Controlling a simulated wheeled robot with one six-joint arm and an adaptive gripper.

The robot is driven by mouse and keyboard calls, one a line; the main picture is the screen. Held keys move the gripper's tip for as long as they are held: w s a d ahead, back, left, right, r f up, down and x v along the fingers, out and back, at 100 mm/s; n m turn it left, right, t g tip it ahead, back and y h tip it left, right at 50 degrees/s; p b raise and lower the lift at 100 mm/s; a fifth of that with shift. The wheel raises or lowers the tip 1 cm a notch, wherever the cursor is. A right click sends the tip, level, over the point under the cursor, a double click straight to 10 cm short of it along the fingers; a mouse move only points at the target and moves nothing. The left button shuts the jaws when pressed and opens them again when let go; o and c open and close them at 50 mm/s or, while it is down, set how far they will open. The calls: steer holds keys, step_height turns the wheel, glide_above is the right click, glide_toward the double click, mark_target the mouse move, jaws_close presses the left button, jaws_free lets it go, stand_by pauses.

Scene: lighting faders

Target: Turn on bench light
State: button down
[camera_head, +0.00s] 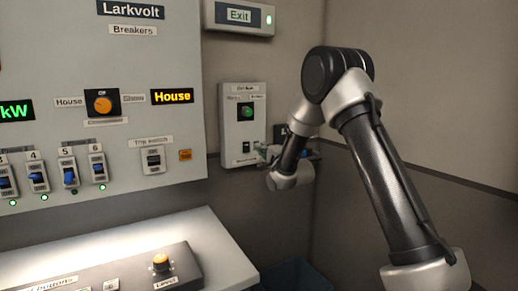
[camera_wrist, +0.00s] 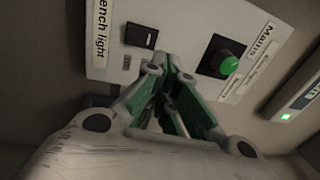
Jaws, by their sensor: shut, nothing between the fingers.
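The bench light switch is a black rocker (camera_wrist: 140,36) beside the "ench light" label (camera_wrist: 101,30) in the wrist view. A small pale rectangle (camera_wrist: 127,62) sits beside it. In the head view the rocker (camera_head: 246,147) is low on a grey wall box (camera_head: 230,125). My gripper (camera_wrist: 170,62) is shut and empty, its green-padded fingers pointing at the box between the rocker and the Mains knob. In the head view my gripper (camera_head: 264,153) is just right of the rocker. Whether the fingertips touch the box, I cannot tell.
An Exit sign (camera_head: 238,17) is above. A breaker panel (camera_head: 130,70) stands left.

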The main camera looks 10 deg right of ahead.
steer(key=v, duration=0.6)
steer(key=shift+s+r, duration=0.15)
steer(key=shift+r, duration=0.55)
steer(key=shift+d, duration=0.1)
